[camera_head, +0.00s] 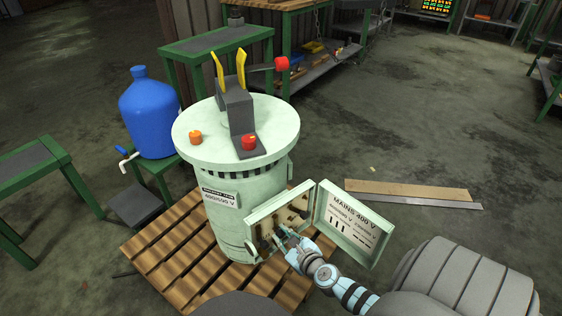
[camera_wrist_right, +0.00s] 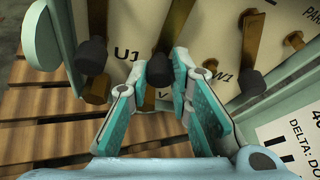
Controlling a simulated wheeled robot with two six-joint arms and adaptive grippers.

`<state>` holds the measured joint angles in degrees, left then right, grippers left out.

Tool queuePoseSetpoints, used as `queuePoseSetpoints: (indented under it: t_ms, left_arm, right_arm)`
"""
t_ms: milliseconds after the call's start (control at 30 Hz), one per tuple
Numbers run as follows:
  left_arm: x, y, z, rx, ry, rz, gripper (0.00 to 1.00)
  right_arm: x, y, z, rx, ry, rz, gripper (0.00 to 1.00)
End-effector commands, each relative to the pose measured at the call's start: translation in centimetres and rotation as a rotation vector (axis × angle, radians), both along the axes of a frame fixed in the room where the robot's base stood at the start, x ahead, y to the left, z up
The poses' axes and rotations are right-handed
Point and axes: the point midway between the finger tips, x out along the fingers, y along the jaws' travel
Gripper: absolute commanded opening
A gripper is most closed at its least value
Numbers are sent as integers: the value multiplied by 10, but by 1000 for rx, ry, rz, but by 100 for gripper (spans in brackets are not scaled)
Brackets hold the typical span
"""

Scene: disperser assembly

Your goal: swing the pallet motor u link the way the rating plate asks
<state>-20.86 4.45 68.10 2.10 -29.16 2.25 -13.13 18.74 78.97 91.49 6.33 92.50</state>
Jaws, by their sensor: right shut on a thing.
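The pale green motor (camera_head: 228,175) stands upright on the slatted wooden pallet (camera_head: 165,245). Its rating plate (camera_head: 220,198) seems to read 400/690 V. Its terminal box (camera_head: 262,228) is open; the door (camera_head: 352,225) reads MAINS 400 V. In the right wrist view, the U link's black knob (camera_wrist_right: 92,55) is at the left beside the U1 mark. The middle link's black knob (camera_wrist_right: 159,70) is between the fingertips of my right gripper (camera_wrist_right: 157,66), which is shut on it. The W link's knob (camera_wrist_right: 252,83) is at the right. My right gripper (camera_head: 286,240) reaches into the box. My left gripper is not visible.
Orange (camera_head: 195,137) and red (camera_head: 249,143) knobs sit on the motor's top. A blue bottle (camera_head: 150,112) stands behind left. The open door borders my right wrist. A flat board (camera_head: 400,189) lies on the floor at right; the floor beyond is mostly clear.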

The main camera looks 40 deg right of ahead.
Motion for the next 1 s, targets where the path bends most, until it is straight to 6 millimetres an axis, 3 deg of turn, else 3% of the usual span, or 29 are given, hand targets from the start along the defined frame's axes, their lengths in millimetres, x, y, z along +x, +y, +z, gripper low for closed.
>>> queuePoseSetpoints:
  t_ms: [167,200,300,667,767,1000]
  left_arm:
    - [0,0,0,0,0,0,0]
    - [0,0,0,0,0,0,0]
    - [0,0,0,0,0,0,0]
    - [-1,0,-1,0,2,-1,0]
    - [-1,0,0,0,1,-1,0]
    - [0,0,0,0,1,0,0]
  right_arm:
    - [-1,0,-2,1,5,0,0]
    - [-1,1,-2,1,5,0,26]
    - [-1,1,-2,1,4,2,40]
    - [-4,2,1,0,2,3,40]
    - [-19,4,6,1,2,4,40]
    - [-81,16,30,0,6,5,40]
